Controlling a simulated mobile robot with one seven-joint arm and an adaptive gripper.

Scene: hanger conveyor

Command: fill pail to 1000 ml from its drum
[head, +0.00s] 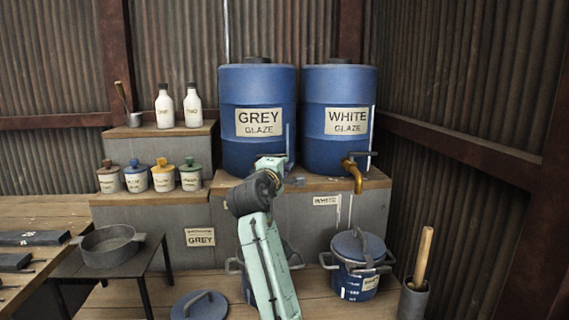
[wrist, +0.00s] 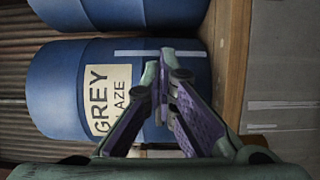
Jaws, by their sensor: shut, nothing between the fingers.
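The blue drum labelled GREY GLAZE (head: 257,90) stands on the left of a ledge, and the blue WHITE GLAZE drum (head: 339,85) on the right. My gripper (head: 293,182) is in front of the grey drum's lower part, with fingers shut and empty. In the wrist view my gripper (wrist: 165,62) points at the grey drum (wrist: 60,90), which appears sideways. The grey drum's tap is mostly hidden by my arm. A blue pail (head: 291,252) below the grey drum is mostly hidden behind my arm; its fill level cannot be seen. A blue lid (head: 199,306) lies in front.
The white drum has a brass tap (head: 355,177) with a dark lever. A lidded pail (head: 358,283) stands below it. A pot with a wooden handle (head: 413,300) stands right. A small table with a grey pan (head: 109,248), jars (head: 163,180) and bottles (head: 193,107) are left.

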